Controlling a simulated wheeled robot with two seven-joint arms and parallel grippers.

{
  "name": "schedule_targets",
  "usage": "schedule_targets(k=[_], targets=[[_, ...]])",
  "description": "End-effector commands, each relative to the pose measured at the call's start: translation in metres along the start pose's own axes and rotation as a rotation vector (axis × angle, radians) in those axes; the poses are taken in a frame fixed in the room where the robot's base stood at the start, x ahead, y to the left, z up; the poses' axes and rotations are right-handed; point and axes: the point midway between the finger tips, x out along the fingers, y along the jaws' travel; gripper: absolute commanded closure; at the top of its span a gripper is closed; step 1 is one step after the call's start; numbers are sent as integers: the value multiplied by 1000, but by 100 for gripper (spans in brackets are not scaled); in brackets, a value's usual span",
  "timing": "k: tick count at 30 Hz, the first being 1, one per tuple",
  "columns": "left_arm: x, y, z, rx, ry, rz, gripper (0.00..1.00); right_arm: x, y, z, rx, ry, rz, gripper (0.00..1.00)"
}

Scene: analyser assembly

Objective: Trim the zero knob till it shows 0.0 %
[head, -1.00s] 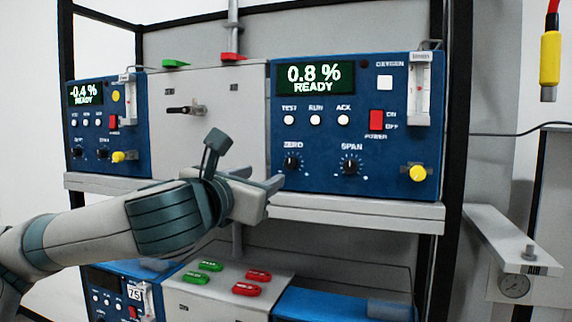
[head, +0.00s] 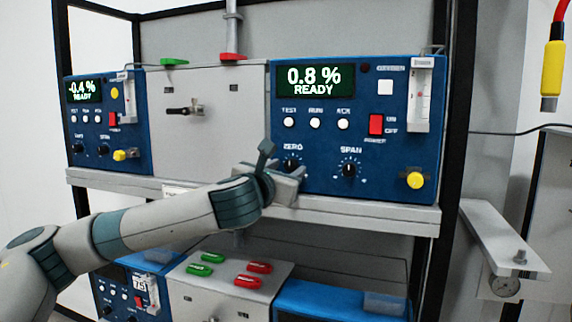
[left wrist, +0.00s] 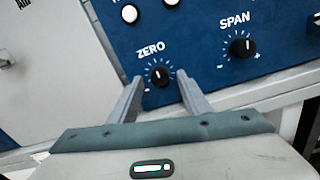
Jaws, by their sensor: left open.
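The blue oxygen analyser (head: 400,160) stands on the shelf at the right, and its display (head: 315,81) reads 0.8 % READY. The black zero knob (left wrist: 159,75) sits under the ZERO label in the left wrist view. In the head view the knob (head: 292,165) is close to my left gripper (head: 288,178). My left gripper (left wrist: 157,88) is open, with one finger on each side of the knob; I cannot tell whether they touch it. The span knob (left wrist: 242,46) is to its right. My right gripper is not in view.
A second blue analyser (head: 135,140) at the left reads -0.4 % READY. A grey panel with a handle (head: 185,110) stands between them. The shelf edge (head: 370,213) runs just below the knobs. Red and green tags (head: 247,281) lie on a lower box.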

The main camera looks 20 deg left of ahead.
Motion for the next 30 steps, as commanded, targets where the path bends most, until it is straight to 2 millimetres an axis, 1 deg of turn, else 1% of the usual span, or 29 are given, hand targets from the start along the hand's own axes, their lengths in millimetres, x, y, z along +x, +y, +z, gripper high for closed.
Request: schedule_targets(k=[10, 11, 12, 14, 15, 16, 23, 30], targets=[[3, 0, 0, 0, 0, 0, 57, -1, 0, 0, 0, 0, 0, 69], [3, 0, 0, 0, 0, 0, 62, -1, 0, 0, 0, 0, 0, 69], [3, 0, 0, 0, 0, 0, 71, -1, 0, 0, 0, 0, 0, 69], [3, 0, 0, 0, 0, 0, 85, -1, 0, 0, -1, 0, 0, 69], [2, 0, 0, 0, 0, 0, 95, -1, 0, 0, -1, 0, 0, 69], [2, 0, 0, 0, 0, 0, 98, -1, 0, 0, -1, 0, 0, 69], [2, 0, -1, -7, 0, 1, 98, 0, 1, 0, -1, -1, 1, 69], [3, 0, -1, -66, 0, 0, 98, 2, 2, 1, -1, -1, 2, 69]])
